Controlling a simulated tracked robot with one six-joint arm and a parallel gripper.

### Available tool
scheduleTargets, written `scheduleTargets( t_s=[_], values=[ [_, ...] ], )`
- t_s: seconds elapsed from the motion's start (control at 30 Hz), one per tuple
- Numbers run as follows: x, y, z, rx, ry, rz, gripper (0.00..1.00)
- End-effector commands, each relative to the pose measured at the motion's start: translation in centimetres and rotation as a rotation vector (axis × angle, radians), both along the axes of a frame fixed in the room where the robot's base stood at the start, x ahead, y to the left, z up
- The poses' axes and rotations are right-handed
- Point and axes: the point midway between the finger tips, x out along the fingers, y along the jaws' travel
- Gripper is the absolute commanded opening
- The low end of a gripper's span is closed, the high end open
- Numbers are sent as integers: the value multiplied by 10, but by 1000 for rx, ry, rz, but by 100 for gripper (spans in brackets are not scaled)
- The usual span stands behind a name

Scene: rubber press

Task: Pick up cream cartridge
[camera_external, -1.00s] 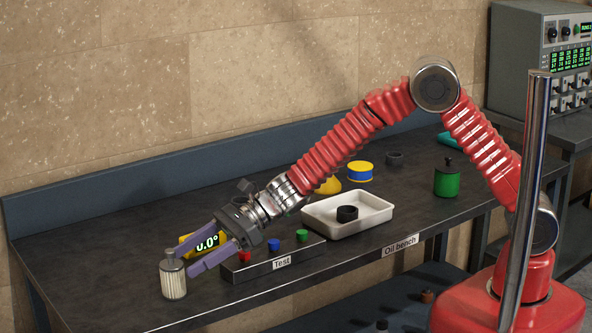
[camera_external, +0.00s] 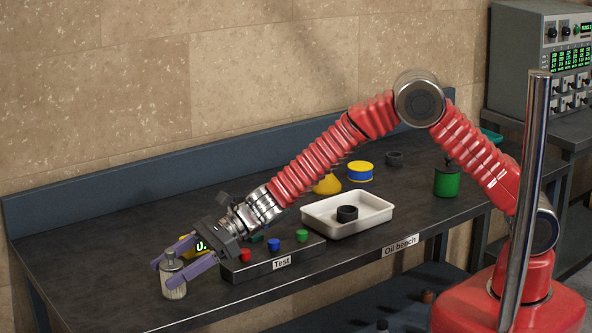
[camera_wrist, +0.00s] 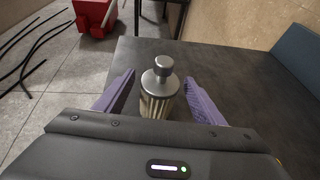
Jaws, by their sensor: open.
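The cream cartridge (camera_external: 173,281) stands upright near the left front of the dark bench, with a ribbed cream body and a metal cap. In the wrist view the cartridge (camera_wrist: 160,86) is between the two purple fingers, its lower part hidden by my gripper's housing. My gripper (camera_external: 168,266) is open, its fingers on either side of the cartridge around its upper part. In the wrist view a gap shows between each finger of my gripper (camera_wrist: 158,93) and the cartridge.
A Test block (camera_external: 282,264) with red, blue and green buttons lies right of my gripper. A yellow display (camera_external: 188,240) is partly hidden behind the fingers. A white tray (camera_external: 378,217) holds a black ring. A green can (camera_external: 447,183) stands farther right. The bench's left end is clear.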

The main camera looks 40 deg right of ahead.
Motion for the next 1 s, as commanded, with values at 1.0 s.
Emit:
scheduleTargets(
  t_s=[1.0],
  values=[
    [0, 0, 0, 0, 0, 0, 24]
  ],
)
